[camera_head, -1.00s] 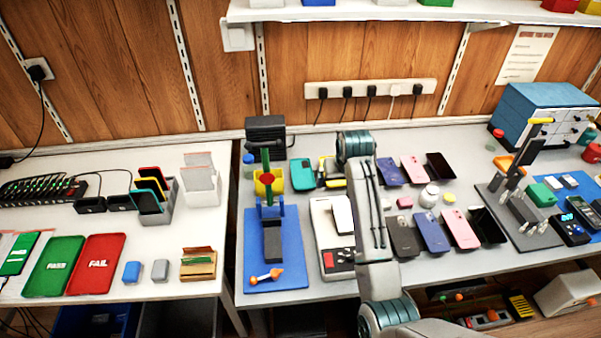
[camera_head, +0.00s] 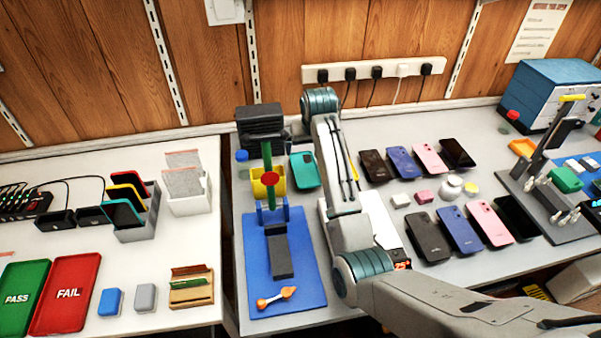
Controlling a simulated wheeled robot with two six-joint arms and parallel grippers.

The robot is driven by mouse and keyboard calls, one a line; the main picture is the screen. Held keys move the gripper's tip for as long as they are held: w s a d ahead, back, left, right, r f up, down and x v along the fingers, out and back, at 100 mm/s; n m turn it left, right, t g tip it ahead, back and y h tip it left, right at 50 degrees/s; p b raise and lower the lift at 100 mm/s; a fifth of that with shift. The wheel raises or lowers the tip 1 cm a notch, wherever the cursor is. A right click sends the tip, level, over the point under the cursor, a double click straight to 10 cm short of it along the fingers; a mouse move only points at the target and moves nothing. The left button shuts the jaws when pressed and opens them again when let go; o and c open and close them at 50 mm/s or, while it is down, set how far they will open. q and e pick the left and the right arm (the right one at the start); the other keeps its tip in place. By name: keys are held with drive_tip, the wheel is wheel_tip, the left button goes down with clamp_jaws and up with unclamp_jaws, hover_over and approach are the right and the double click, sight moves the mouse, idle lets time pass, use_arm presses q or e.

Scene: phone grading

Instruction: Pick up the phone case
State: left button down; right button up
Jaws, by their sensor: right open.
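A teal phone case (camera_head: 304,171) lies on the right-hand table, just right of a yellow holder (camera_head: 268,182) and left of my right forearm. My right arm reaches in from the lower right and bends up and back at its elbow. My right gripper (camera_head: 298,143) is at the far end of this arm, just behind the teal case. It is open, and most of it is hidden by the arm's own links. I cannot see it touching the case. My left gripper is not in view.
A blue mat (camera_head: 305,285) with a clamp stand lies in front of the case. Several phones (camera_head: 460,230) lie to the right of my arm. A black block (camera_head: 260,124) stands behind the stand. Wooden wall panels (camera_head: 210,60) close off the back.

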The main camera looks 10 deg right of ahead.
sight(305, 169)
drive_tip(key=x, duration=0.5)
drive_tip(key=shift+f, duration=0.2)
drive_tip(key=shift+w+f+p, duration=0.25)
drive_tip(key=shift+f+p, duration=0.1)
drive_tip(key=shift+f, duration=0.25)
drive_tip(key=x, duration=0.1)
drive_tip(key=p+x, duration=0.1)
drive_tip(key=x, duration=0.1)
drive_tip(key=shift+s+a+f, duration=0.1)
drive_tip(key=shift+s+f, duration=0.15)
drive_tip(key=shift+f, duration=0.1)
drive_tip(key=shift+w+f, duration=0.3)
drive_tip(key=shift+f, duration=0.35)
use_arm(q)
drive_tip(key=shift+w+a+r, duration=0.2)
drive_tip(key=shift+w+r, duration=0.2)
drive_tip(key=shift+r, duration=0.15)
use_arm(e)
drive_tip(key=c, duration=1.1)
